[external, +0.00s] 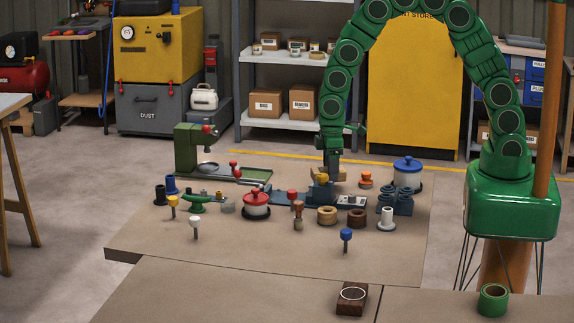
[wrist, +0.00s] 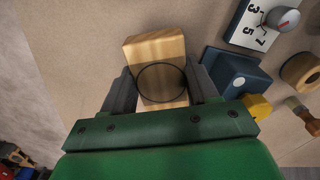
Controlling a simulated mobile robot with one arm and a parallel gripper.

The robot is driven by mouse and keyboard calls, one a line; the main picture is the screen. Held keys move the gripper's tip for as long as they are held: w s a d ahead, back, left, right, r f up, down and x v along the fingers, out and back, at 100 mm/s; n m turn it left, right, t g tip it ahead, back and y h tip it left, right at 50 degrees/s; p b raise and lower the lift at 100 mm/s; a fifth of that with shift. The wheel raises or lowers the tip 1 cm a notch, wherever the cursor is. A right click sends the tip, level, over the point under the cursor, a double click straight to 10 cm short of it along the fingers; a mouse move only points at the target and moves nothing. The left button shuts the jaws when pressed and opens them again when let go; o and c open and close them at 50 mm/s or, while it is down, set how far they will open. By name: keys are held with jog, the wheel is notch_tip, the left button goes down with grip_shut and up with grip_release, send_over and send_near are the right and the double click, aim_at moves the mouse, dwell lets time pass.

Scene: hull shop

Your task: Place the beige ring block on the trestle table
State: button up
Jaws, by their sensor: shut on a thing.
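The beige ring block (wrist: 155,50) is a pale wooden block with a thin dark ring on its face. In the wrist view it sits between the two dark fingers of my gripper (wrist: 160,88), which is shut on it. In the external view my gripper (external: 331,168) points down over the crowded worktop, and the block (external: 321,178) shows small at its fingertips, partly hidden. I cannot tell whether the block touches the surface. A table with splayed wooden legs (external: 12,103), seemingly the trestle table, is cut off at the left edge, well away from my gripper.
Close to my gripper are a blue block (wrist: 232,72) and a numbered dial plate (wrist: 262,22). The worktop (external: 150,240) holds several knobs, rings and pots. A dark ring block (external: 352,301) lies on the front surface. Open floor (external: 70,190) separates the worktop and left table.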

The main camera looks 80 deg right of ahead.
jog(key=shift+f, duration=1.3)
jog(key=shift+f, duration=0.1)
jog(key=o, duration=1.1)
